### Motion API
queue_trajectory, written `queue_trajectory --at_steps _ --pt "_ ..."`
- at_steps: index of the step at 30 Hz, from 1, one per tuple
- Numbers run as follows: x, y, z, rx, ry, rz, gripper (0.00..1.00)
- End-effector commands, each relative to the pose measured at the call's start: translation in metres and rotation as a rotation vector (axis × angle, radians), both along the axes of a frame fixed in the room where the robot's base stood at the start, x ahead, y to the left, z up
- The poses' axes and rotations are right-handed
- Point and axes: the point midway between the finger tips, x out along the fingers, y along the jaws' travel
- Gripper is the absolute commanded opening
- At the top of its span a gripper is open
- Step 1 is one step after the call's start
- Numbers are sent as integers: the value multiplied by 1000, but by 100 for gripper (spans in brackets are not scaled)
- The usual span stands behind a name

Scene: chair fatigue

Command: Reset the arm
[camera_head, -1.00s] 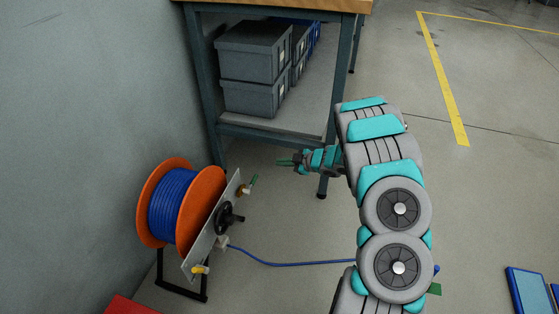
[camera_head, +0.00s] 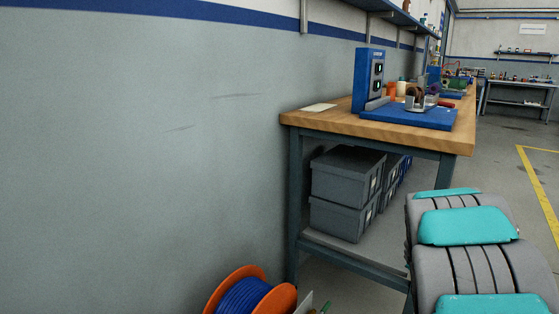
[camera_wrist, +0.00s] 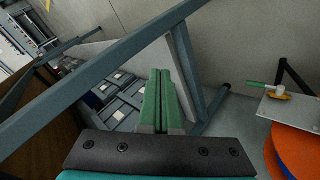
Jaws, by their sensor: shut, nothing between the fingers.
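My arm (camera_head: 475,250) rises at the lower right of the head view, grey with teal panels. My gripper is out of the head view. In the wrist view my gripper (camera_wrist: 160,78) shows its two green fingers side by side, shut with nothing between them. Beyond them are the bench's metal frame and the grey boxes on its lower shelf. No part of the fingers touches a box that I can see.
The workbench (camera_head: 310,120) carries a blue panel device (camera_head: 368,80) and a blue mat (camera_head: 400,118). Grey boxes (camera_head: 345,180) sit below. An orange cable reel (camera_head: 215,290) stands at the bottom; it also shows in the wrist view (camera_wrist: 292,148). A wall fills the left.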

Motion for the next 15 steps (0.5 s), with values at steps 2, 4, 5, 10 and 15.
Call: queue_trajectory --at_steps 2,4,5,10,15 --pt "-27 5 19 12 20 -86 0" --pt "-54 11 30 29 49 -162 0" --pt "-67 13 34 39 64 -196 0" --pt "-140 44 47 124 154 -353 0" --pt "-219 91 50 236 277 -468 0"
